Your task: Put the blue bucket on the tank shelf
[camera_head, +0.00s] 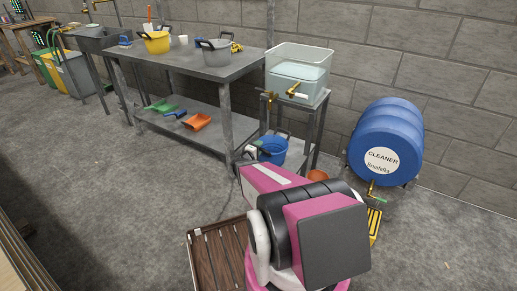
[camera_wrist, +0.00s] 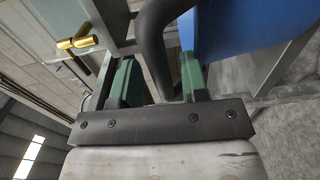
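The blue bucket (camera_head: 273,151) with dark handles is low in front of the metal stand (camera_head: 318,125) that carries a clear tank (camera_head: 299,72) with a brass tap. I cannot tell whether its base touches anything; my arm hides part of it. My gripper (camera_head: 250,152) is at the bucket's left side. In the wrist view, the green-padded fingers of my gripper (camera_wrist: 163,82) are close on either side of the dark handle (camera_wrist: 153,45), and appear shut on it. The blue wall of the bucket (camera_wrist: 245,25) is at the right there.
A metal table (camera_head: 200,66) left of the stand holds a yellow bucket (camera_head: 157,43) and a grey bucket (camera_head: 216,53). Dustpans lie on its lower shelf.

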